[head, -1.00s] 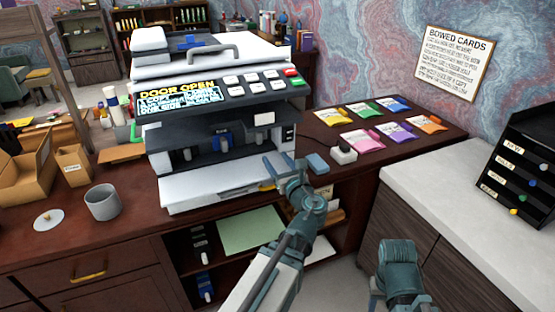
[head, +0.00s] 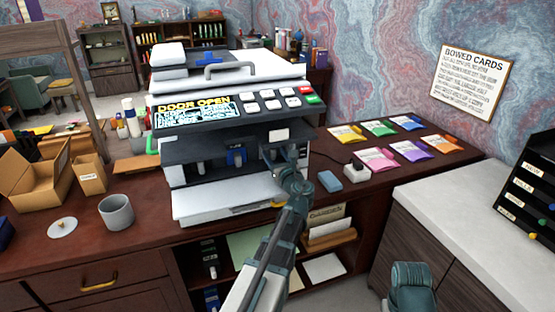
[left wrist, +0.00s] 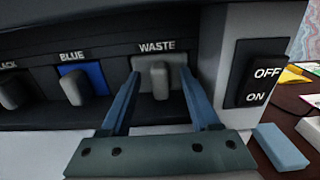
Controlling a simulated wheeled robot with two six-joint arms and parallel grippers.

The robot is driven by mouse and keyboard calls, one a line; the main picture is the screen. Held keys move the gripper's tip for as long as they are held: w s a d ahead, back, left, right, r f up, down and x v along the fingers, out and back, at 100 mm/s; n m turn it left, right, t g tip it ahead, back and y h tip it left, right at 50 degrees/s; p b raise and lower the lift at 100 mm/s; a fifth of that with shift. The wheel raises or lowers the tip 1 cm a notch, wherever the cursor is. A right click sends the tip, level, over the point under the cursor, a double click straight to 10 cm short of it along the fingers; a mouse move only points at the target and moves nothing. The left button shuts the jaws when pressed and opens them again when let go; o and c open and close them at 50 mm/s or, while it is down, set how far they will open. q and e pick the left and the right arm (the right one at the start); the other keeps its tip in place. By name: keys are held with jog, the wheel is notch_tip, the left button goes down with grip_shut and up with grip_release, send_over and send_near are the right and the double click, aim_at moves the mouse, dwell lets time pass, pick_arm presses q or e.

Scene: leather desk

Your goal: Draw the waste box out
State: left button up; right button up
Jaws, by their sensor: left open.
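The copier (head: 230,95) has its front door down, and its screen reads DOOR OPEN. In the left wrist view, the waste box (left wrist: 159,80) is at the right end of the row, with a grey upright grip under the label WASTE. My left gripper (left wrist: 160,88) is open, with one blue finger on each side of that grip. I cannot tell whether the fingers touch it. In the head view my left gripper (head: 282,158) reaches into the copier's right side and hides most of the waste box. My right gripper is not in view; only part of that arm shows.
The blue cartridge (left wrist: 80,85) sits left of the waste box. An OFF/ON switch (left wrist: 259,73) is on the copier's right side. The lowered white door (head: 225,197) lies below my gripper. A blue block (head: 329,181) lies on the desk at right.

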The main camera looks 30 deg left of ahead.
pick_arm(q)
jog(key=shift+a, duration=0.1)
grip_shut()
jog(key=c, duration=0.7)
grip_release()
jog(key=shift+c, duration=0.2)
grip_shut()
jog(key=shift+s, duration=0.1)
dwell(0.4)
